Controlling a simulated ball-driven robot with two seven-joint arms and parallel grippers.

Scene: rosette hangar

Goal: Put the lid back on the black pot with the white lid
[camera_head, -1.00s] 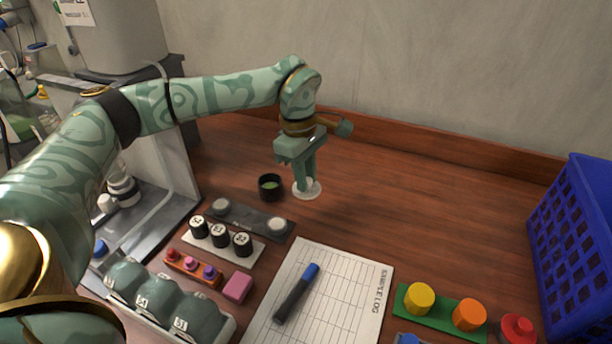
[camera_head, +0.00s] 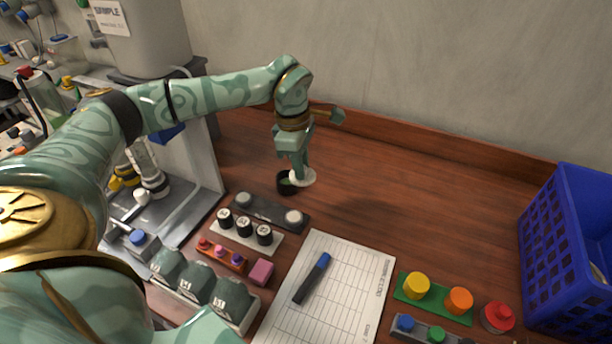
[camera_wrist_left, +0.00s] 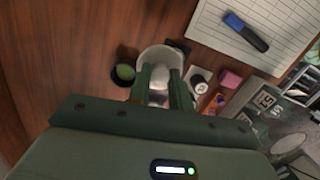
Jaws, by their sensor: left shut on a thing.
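The black pot (camera_head: 284,187) stands on the wooden bench behind the grey strip with round pieces. It has a dark rim and some green inside, seen in the left wrist view (camera_wrist_left: 123,74). My left gripper (camera_head: 299,174) is shut on the white lid (camera_head: 307,178), which also shows between the fingers in the left wrist view (camera_wrist_left: 160,56). In the head view the lid is just right of the pot and overlaps its rim. I cannot tell whether they touch. The lid does not cover the pot's opening fully. My right gripper is not in view.
A grey strip (camera_head: 268,212), a white strip with black jars (camera_head: 244,236) and a pink block (camera_head: 261,272) lie in front. A sheet with a marker (camera_head: 312,278) lies at centre. A blue basket (camera_head: 565,250) stands right. The bench behind is clear.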

